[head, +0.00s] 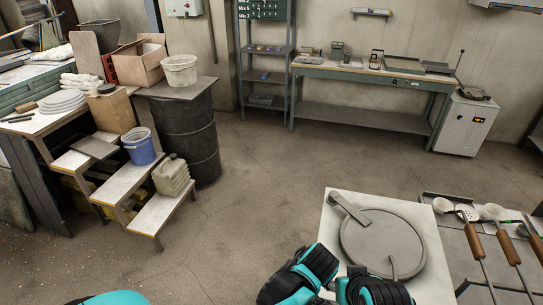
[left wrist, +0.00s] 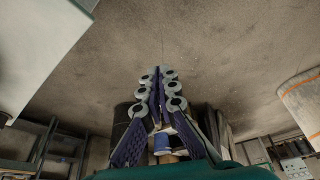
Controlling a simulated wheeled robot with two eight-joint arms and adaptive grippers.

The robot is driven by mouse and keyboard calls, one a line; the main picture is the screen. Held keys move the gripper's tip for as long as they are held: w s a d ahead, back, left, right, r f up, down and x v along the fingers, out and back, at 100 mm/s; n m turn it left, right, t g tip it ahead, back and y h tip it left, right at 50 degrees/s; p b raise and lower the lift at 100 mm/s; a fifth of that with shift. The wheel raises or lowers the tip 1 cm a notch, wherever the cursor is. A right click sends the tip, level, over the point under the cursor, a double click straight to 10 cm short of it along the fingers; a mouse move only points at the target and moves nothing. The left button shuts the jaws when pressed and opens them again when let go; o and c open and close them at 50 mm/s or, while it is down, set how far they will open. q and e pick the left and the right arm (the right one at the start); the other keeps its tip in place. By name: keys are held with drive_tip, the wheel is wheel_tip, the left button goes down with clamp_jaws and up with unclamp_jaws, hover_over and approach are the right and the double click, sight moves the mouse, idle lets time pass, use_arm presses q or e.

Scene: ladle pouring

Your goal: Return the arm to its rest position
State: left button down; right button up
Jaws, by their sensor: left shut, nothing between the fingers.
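My left gripper (left wrist: 160,78) fills the middle of the left wrist view. Its two dark, ribbed fingers with grey round joints come together at the tips, with nothing held between them. It points over bare concrete floor. In the head view, teal and black parts of my arms show at the bottom edge, partly in front of the white table; I cannot make out fingertips there. My right gripper is not visible.
A white table (head: 432,274) with a round grey plate (head: 380,240) stands close at lower right. Beside it, several wooden-handled ladles (head: 507,247) lie on a rack. Steps with a blue bucket (head: 139,147) and a black drum (head: 188,135) stand left. The middle floor is clear.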

use_arm(q)
drive_tip(key=s+a+r+m+t+h+b, duration=0.1)
drive_tip(key=a+r+m+t+b, duration=0.1)
drive_tip(key=a, duration=0.9)
drive_tip(key=s+a+r+m+t+h+b, duration=0.2)
drive_tip(key=a+r+m, duration=0.2)
drive_tip(key=a+m, duration=0.3)
drive_tip(key=a, duration=0.4)
drive_tip(key=shift+s+r+m+t, duration=0.2)
drive_tip(key=shift+s+m+t, duration=0.05)
drive_tip(key=shift+m+t, duration=0.05)
idle(0.5)
